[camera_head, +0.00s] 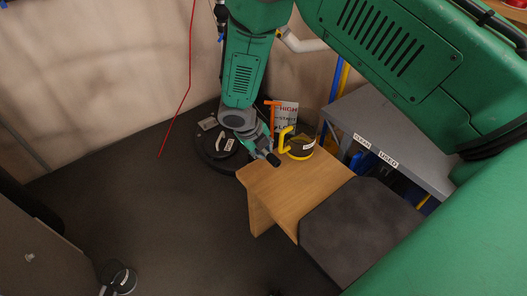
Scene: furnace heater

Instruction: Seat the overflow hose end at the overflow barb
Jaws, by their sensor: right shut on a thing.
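My right gripper (263,154) hangs at the end of the green arm that comes down from the top, over the back left corner of the wooden bench. It is shut on a small dark piece at its fingertips. The piece is too small to tell whether it is the overflow hose end. I cannot make out the overflow barb. A white pipe elbow (303,43) shows on the wall behind the arm. My left gripper is not clearly in view.
The wooden bench (288,194) carries a yellow-and-black round item (300,148) close beside the gripper. A black round unit (221,147) stands on the floor behind. A grey shelf (405,140) is at right. An orange upright piece (272,116) stands behind the gripper.

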